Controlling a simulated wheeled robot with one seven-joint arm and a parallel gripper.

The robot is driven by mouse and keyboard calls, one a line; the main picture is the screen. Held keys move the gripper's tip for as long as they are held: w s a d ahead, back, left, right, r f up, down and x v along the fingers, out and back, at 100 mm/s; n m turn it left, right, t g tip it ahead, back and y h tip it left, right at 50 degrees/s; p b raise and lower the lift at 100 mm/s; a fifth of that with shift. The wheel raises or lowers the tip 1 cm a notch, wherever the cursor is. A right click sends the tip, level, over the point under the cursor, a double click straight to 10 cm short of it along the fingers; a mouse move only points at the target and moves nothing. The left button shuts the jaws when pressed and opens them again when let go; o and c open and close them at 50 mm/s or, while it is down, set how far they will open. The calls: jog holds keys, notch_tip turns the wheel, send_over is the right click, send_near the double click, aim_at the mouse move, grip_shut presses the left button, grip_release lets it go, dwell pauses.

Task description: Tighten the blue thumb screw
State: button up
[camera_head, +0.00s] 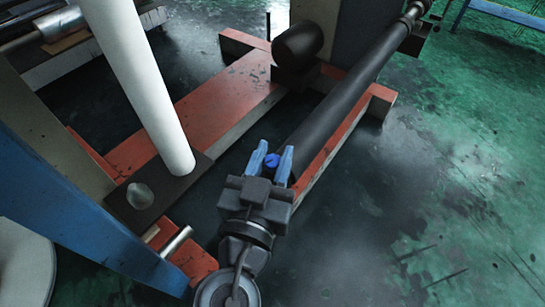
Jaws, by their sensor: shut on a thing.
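The blue thumb screw (271,160) is a small round blue knob at the near end of a long dark cylinder (345,95). My gripper (271,165) comes from the lower middle of the view, with its two blue-tipped fingers on either side of the screw. The fingers are shut on the screw. The gripper body hides what lies directly below the screw.
A white column (145,85) stands on a dark plate to the left. A red-orange frame (215,115) runs around the machine base. A blue beam (75,220) slants across the lower left. A dark rounded part (298,43) sits behind. The green floor (450,200) at right is open.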

jog(key=shift+m+h, duration=0.3)
jog(key=shift+h, duration=0.3)
jog(key=o, duration=1)
jog(key=shift+c, duration=0.2)
jog(key=v, duration=0.7)
jog(key=shift+s+p, duration=0.3)
jog(key=shift+p, duration=0.15)
jog(key=shift+a, duration=0.15)
